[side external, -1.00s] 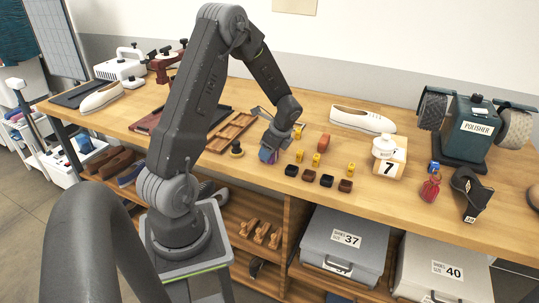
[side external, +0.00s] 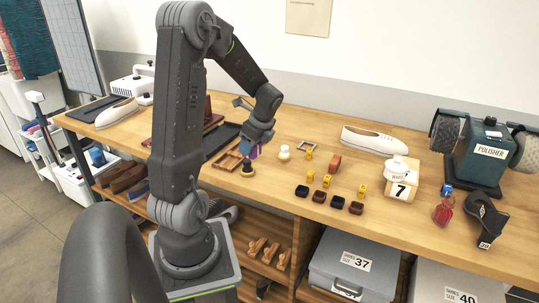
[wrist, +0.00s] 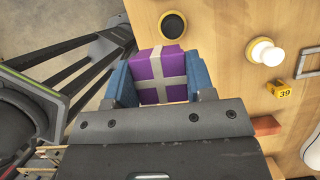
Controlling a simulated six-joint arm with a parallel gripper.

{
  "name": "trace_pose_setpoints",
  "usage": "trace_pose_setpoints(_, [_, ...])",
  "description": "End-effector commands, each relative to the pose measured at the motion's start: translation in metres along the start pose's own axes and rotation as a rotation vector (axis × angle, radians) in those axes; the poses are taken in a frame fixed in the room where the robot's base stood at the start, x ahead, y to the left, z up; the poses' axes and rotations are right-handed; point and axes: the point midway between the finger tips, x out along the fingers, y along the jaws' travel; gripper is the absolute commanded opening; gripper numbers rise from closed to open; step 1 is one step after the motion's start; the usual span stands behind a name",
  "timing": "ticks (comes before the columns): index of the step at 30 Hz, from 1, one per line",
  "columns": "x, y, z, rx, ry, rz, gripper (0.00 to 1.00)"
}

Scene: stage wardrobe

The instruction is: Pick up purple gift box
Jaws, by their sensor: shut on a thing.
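The purple gift box (wrist: 162,75) has a pale cross-shaped ribbon and sits between the two blue fingers of my gripper (wrist: 162,80) in the wrist view. My gripper is shut on it. In the side view my gripper (side external: 254,148) hangs above the wooden table, and only a small purple patch of the box (side external: 255,152) shows beside the blue fingers. The box appears to be held above the table top.
A dark round polish tin (side external: 247,170) and a white knob-like item (side external: 284,152) stand close by. Yellow number tags, small dark boxes and a brown block (side external: 334,162) lie to the right. A wooden tray (side external: 227,160) lies left of the gripper.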

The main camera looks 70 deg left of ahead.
Motion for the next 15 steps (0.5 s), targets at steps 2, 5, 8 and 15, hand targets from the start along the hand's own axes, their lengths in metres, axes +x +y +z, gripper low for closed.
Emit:
trace_pose_setpoints(2, [-0.003, 0.006, 0.013, -0.005, 0.000, 0.000, 0.26])
trace_pose_setpoints(5, [-0.005, 0.011, 0.022, -0.003, 0.000, 0.000, 0.26])
trace_pose_setpoints(8, [-0.006, 0.014, 0.027, -0.001, 0.001, 0.001, 0.26])
trace_pose_setpoints(15, [-0.006, 0.015, 0.029, 0.002, 0.001, 0.001, 0.26])
